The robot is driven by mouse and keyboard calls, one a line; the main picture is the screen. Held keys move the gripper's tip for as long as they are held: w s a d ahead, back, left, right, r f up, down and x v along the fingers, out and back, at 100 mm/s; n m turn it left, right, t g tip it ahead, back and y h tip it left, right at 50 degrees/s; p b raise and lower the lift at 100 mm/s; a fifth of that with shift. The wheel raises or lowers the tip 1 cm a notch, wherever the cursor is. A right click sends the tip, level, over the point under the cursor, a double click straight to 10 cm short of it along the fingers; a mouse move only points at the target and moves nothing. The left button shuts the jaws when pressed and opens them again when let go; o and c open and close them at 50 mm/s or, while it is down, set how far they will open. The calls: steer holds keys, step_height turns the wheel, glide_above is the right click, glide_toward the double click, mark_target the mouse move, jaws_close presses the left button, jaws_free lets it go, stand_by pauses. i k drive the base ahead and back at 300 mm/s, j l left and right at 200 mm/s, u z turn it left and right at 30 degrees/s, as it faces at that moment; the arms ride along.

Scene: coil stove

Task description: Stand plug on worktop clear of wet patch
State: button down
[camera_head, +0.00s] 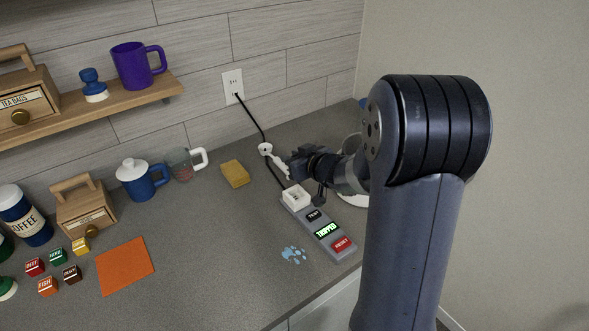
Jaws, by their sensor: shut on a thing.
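A small white plug (266,149) with a black cord shows at the left tip of my gripper (284,161). My dark gripper reaches in from the right, low over the back of the worktop (210,235), and is shut on the plug. The fingertips are small here and partly merge with the white piece, so the exact grip and any gap beneath are unclear. The wet patch (294,254) is a light blue splash near the front edge, well in front of the plug and gripper.
A grey power strip (322,228) with a white block (295,196), a lit TRIPPED sign and a red RESET lies below my gripper. The cord rises to the wall outlet (232,86). A yellow sponge (235,173) and glass mug (184,163) stand left. Bare worktop lies left of the strip.

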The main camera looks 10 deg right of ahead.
mark_target(256, 212)
steer(key=l+u, duration=0.35)
steer(key=i+l+u, duration=0.1)
steer(key=u, duration=0.25)
steer(key=l, duration=0.1)
